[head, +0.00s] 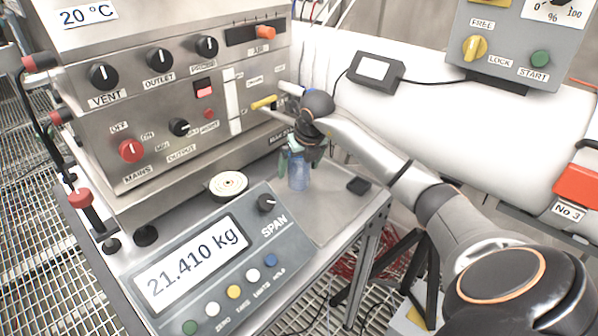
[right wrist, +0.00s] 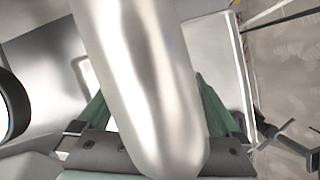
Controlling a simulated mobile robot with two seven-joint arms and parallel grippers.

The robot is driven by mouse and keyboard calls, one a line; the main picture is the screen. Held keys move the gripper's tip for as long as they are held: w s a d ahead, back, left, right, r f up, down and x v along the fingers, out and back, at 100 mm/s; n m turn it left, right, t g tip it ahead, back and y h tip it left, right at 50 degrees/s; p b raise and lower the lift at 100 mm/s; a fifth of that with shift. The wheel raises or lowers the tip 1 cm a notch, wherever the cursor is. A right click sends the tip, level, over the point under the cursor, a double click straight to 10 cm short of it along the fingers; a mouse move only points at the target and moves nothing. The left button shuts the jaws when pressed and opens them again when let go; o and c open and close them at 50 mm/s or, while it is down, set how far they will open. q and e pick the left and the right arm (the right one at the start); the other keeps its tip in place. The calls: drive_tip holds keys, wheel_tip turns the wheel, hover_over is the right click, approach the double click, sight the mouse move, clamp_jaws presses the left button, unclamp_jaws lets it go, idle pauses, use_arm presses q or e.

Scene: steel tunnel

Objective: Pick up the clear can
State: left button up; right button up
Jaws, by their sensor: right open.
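The clear can (head: 298,174) is a small bluish see-through cylinder. It stands upright on the steel bench top in the head view, in front of the instrument cabinet. My right gripper (head: 299,153) comes down from above at the can's top, with its dark and green fingers open. The fingers hide the can's upper part, and I cannot tell whether they touch it. In the right wrist view the green fingers (right wrist: 155,108) are spread apart. A large shiny cylinder crosses in front of them, and I cannot tell what it is. My left gripper is not in view.
The cabinet (head: 158,107) with knobs and a yellow-tipped lever (head: 264,102) stands close behind the gripper. A scale display (head: 197,262) and a round white disc (head: 228,185) are left of the can. A small black block (head: 358,186) lies right, near the bench edge.

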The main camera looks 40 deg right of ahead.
drive_tip(key=shift+r, duration=0.1)
clamp_jaws()
idle(0.7)
